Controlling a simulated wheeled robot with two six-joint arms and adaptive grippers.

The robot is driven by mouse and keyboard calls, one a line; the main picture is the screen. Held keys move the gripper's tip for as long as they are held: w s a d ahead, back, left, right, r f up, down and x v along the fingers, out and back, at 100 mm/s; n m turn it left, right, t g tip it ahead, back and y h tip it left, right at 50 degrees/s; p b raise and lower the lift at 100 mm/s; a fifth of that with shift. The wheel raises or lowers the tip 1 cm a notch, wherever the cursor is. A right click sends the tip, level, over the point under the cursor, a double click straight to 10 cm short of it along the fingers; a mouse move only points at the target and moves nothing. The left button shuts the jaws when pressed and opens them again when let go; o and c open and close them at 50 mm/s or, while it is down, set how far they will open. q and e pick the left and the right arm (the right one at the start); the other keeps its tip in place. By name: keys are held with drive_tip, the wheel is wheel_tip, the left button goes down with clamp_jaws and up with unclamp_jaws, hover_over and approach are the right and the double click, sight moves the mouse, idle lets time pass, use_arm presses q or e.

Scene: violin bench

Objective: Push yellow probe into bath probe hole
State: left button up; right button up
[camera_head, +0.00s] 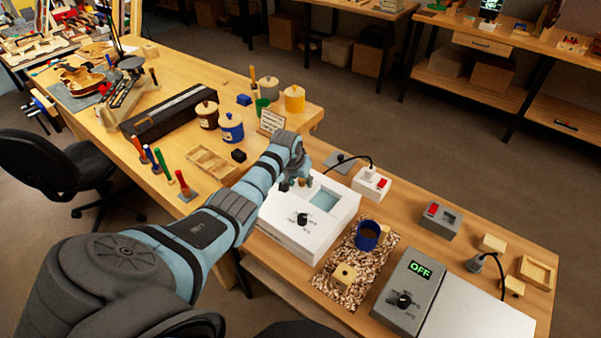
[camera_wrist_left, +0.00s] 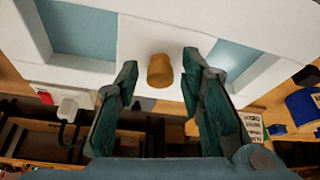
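The white bath (camera_head: 292,226) stands on the bench, with a pale blue opening and a black dial on top. In the left wrist view, the white top of the bath (camera_wrist_left: 150,32) has blue openings on both sides. The yellow probe (camera_wrist_left: 160,70) shows there as a short yellow-brown cylinder at the white strip between them. I cannot tell how deep it sits, and the probe hole is not visible. My left gripper (camera_wrist_left: 160,95) is open, its dark fingers on either side of the probe with gaps. In the head view, it (camera_head: 294,183) is over the bath's far-left part.
A white switch box (camera_head: 371,184) with a red switch and black cable stands behind the bath. A grey unit reading OFF (camera_head: 405,290) is at front right. A sign (camera_head: 271,121) and pots stand farther left.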

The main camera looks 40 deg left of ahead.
use_arm(q)
drive_tip(key=shift+r, duration=0.15)
drive_tip(key=v, duration=1.1)
drive_tip(key=shift+s+r, duration=0.2)
drive_tip(key=shift+r, duration=0.15)
drive_tip(key=shift+d, duration=0.1)
